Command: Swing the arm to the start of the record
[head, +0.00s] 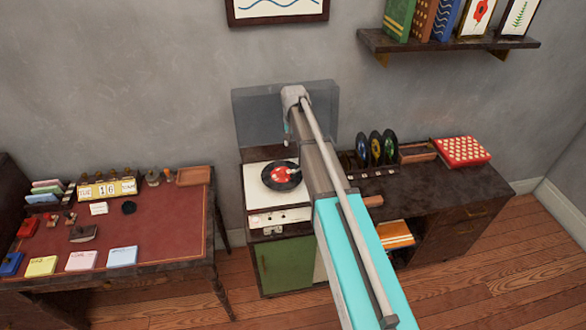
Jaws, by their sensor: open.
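A black record with a red label (271,183) lies on the white deck of the record player (258,199) in the head view. A small pale shape (290,172) shows over the record's label; I cannot tell what it is. The player's clear lid (250,110) stands open behind the deck. My arm reaches across from the lower right and covers the right side of the deck. I cannot make out the record player's arm. My gripper is hidden behind my own arm links, so its place relative to the record does not show.
A dark sideboard (437,191) to the right carries upright records (376,149), a wooden tray (417,152) and a red patterned box (461,151). A desk with a red top (165,229) stands at the left. A shelf (448,42) hangs upper right. Floor shows in front.

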